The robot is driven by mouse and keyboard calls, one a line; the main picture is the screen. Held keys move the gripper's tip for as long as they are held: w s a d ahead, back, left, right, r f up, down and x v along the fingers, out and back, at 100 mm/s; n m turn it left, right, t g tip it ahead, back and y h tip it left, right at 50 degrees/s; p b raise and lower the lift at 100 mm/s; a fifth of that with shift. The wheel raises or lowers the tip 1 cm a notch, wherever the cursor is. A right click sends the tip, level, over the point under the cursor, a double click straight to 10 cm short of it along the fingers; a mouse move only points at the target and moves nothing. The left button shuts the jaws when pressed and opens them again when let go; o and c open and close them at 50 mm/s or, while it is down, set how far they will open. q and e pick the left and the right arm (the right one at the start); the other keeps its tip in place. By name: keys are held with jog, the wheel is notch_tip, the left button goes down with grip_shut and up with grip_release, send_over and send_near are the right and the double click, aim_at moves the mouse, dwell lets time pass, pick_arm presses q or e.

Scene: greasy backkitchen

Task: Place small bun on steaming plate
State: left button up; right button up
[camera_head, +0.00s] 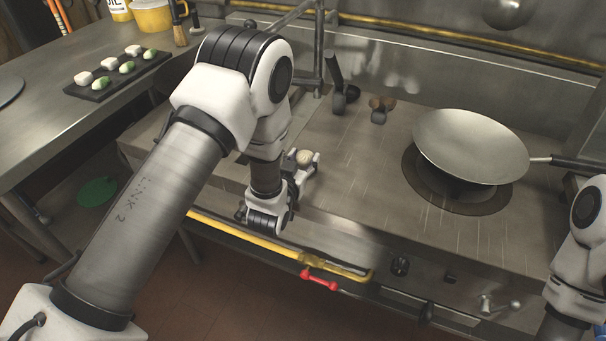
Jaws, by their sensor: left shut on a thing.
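My left gripper (306,160) reaches over the left part of the steel stove top. It is shut on a small round pale bun (304,156), which shows between its fingers. I cannot tell whether the bun touches the surface below. I cannot make out a steaming plate in this view; my left arm hides part of the counter and stove. Part of my right arm shows at the right edge, but its gripper is out of view.
A wok (470,147) with a dark handle sits on the right burner. A black tray (104,89) with several white and green pieces lies on the left counter (45,125). A yellow pot (152,17) stands behind it. A yellow rail (235,232) runs along the stove front.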

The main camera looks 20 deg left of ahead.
pick_arm(q)
notch_tip(320, 180, down, 4)
jog(key=b, duration=0.2)
jog(key=shift+r+b, duration=0.1)
jog(key=shift+b, duration=0.25)
jog(key=shift+w+r, duration=0.1)
jog(key=shift+w, duration=0.05)
jog(key=o, duration=0.9)
